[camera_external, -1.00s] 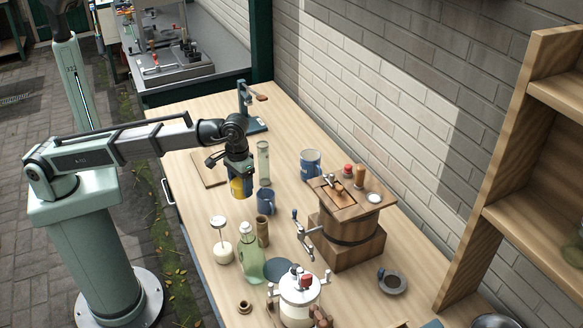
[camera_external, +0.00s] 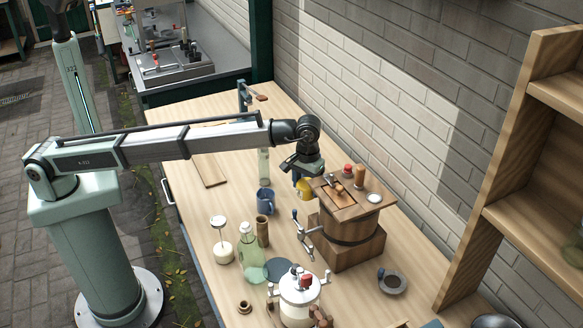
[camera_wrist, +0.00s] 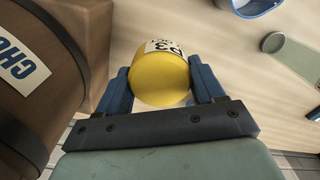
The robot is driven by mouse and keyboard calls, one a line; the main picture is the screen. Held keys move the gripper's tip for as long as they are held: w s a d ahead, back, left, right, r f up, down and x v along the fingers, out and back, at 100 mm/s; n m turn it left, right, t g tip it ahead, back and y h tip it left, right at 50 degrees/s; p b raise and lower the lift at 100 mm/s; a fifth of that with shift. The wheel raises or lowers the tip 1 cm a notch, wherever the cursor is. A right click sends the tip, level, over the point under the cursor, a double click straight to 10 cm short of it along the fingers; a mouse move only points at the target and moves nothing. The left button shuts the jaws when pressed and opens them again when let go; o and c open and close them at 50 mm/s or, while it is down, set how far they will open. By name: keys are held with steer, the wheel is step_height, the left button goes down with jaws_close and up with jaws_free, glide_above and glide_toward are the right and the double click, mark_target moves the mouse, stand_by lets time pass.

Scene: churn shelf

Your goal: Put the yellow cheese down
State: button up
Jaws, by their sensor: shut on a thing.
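The yellow cheese (camera_wrist: 160,80) is a round yellow piece with a white label, held between the blue fingers of my gripper (camera_wrist: 160,88) in the wrist view. In the external view the yellow cheese (camera_external: 304,188) shows below my gripper (camera_external: 304,172), just left of the wooden churn (camera_external: 348,225). My wrist hides part of it there. In the wrist view the dark wooden churn (camera_wrist: 62,50) with a white lettered label stands close on the left. I cannot tell whether the cheese touches the table.
A blue mug (camera_external: 265,201), a brown wooden cup (camera_external: 262,232) and a green bottle (camera_external: 251,252) stand left of the churn. A wooden board (camera_external: 210,171) lies at the back left with bare table around it. A white crank jar (camera_external: 298,303) stands in front.

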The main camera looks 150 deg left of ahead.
step_height(320, 180, down, 8)
steer(key=shift+f, duration=0.1)
stand_by(0.4)
steer(key=shift+f, duration=0.1)
steer(key=o, duration=1.1)
steer(key=shift+o, duration=0.2)
step_height(320, 180, up, 12)
steer(key=shift+r, duration=0.2)
